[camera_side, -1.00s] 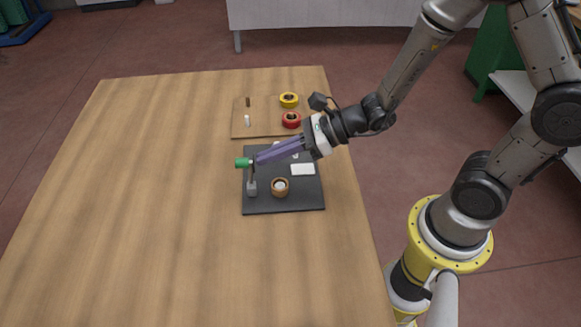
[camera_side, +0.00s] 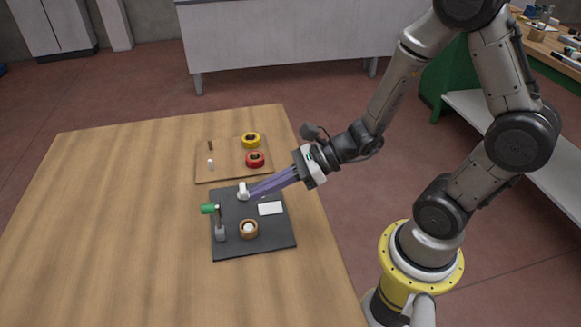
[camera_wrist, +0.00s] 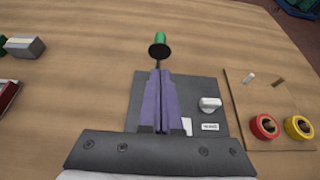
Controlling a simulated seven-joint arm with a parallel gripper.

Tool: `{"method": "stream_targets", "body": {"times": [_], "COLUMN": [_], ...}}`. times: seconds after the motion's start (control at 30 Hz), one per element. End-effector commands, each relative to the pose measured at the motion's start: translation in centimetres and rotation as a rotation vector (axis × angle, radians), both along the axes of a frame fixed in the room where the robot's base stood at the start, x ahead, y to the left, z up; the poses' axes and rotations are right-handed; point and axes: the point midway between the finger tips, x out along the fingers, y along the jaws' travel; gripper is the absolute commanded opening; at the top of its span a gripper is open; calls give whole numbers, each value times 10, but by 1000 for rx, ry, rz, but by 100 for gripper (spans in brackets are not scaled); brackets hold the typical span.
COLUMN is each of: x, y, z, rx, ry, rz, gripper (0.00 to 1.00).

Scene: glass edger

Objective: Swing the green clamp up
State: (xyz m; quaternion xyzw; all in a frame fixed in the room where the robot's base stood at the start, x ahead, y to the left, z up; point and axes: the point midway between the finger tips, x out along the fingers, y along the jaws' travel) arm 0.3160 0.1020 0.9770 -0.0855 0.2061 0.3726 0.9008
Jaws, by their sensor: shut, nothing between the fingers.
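My gripper (camera_side: 252,195) has long purple fingers, shut and empty. Its tips are to the right of the handle, apart from it in the side view. In the wrist view the shut fingertips (camera_wrist: 160,73) point toward the handle and hide part of the plate.

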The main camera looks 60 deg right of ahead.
Motion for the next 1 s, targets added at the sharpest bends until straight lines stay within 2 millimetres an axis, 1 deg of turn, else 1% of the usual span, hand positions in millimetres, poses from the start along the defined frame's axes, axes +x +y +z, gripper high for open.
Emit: {"method": "stream_targets", "body": {"times": [0.03,0.1,0.3,0.5,0.63,0.77,0.87,0.9,1.0], "x": [-5,-11,-28,-38,-42,-45,-51,-59,-86], "y": [-7,-14,-30,-39,-41,-31,-11,1,20], "z": [7,15,34,46,49,55,75,82,92], "rx": [-2,-2,-3,-1,-1,-12,-70,-123,-291], "ry": [-4,-3,0,1,4,-15,-90,-130,-233], "rz": [-7,-7,-7,-4,0,43,147,228,447], "gripper": [0,0,0,0,0,0,0,0,0]}}
